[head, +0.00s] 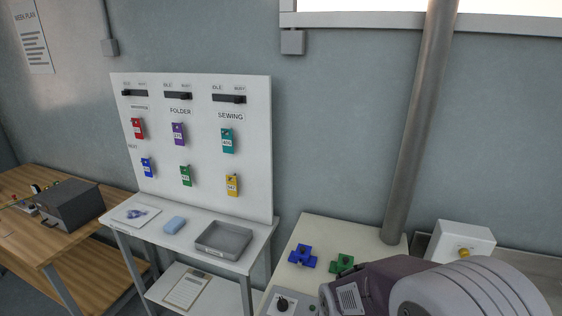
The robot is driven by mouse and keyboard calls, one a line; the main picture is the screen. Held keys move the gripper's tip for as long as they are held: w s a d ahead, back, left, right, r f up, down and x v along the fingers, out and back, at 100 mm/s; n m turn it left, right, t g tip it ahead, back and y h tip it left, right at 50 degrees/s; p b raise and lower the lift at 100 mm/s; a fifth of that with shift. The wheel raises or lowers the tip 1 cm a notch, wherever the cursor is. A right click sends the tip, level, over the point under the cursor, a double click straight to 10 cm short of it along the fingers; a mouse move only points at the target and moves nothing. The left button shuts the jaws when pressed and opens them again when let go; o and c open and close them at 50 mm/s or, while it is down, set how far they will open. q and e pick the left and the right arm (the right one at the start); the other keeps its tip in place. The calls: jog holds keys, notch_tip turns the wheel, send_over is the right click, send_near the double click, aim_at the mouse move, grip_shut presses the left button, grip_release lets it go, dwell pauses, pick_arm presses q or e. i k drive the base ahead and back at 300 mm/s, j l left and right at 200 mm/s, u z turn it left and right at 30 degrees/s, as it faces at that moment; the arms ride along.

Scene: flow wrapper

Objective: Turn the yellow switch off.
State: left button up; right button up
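A small yellow knob (463,253), the only yellow switch-like part I can make out, is on the front of a white box (466,238) at the right, by the wall. It is too small to tell which way it is set. A large rounded grey and dark mauve body fills the lower right in front of the box; it looks like part of my own arm. No fingertips of my left or right gripper show.
A pale table (318,232) holds a blue part (302,256), a green part (342,263) and a panel with a black knob (282,302). A grey pipe (418,130) rises behind. A white board (205,110) with coloured tags stands left, above a grey tray (223,241).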

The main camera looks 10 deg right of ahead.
aim_at(462, 253)
jog(key=z, duration=1.95)
